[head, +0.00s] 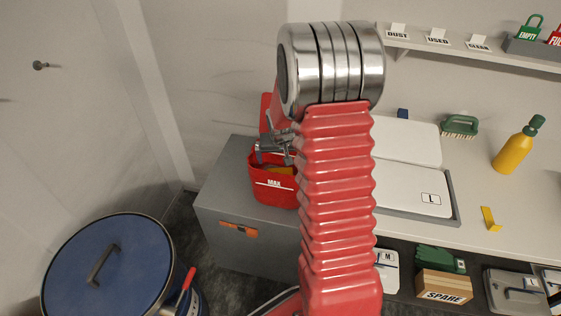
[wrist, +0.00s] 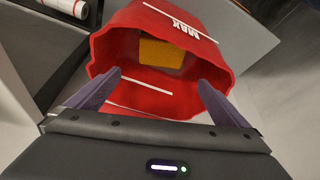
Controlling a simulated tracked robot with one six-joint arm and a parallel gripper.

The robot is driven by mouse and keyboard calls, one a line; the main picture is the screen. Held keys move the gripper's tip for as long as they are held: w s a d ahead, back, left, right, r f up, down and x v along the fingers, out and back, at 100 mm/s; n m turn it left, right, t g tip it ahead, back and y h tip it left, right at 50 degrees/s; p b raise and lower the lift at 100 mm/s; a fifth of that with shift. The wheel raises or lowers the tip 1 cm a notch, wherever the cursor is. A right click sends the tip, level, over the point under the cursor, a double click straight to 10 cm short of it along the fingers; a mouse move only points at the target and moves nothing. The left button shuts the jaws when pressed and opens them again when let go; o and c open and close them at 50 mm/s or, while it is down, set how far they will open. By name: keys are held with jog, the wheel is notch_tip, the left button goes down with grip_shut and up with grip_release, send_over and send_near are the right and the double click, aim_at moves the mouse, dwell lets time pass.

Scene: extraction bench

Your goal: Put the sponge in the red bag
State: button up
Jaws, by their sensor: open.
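The red bag (head: 271,193), marked MAX, stands open on the grey cabinet top at the left end of the bench. It also shows in the wrist view (wrist: 120,44), with its mouth facing the camera. The yellow sponge (wrist: 161,54) lies inside the bag, and a strip of yellow shows in the bag in the head view. My gripper (head: 275,146) is at the bag's mouth, partly hidden by my arm.
To the right are a white case (head: 411,188) marked L, a green brush (head: 459,126), a yellow bottle (head: 513,149) and a yellow strip (head: 491,219). A labelled shelf (head: 450,50) runs above. A blue-lidded drum (head: 92,275) stands at lower left.

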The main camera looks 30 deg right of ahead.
jog(key=v, duration=0.7)
jog(key=shift+a+r, duration=0.1)
notch_tip(320, 180, up, 10)
dwell(1.4)
jog(key=shift+s, duration=0.1)
dwell(0.4)
jog(key=s+a+r+n+t+y, duration=0.1)
jog(key=s+a+r+n, duration=0.2)
jog(key=s+a, duration=0.8)
jog(key=s+a+r+n+y, duration=0.1)
jog(key=s+a+r+n, duration=0.2)
jog(key=s+a, duration=0.9)
jog(key=shift+s+a+r+t, duration=0.35)
jog(key=shift+a+r, duration=0.35)
jog(key=shift+r, duration=0.4)
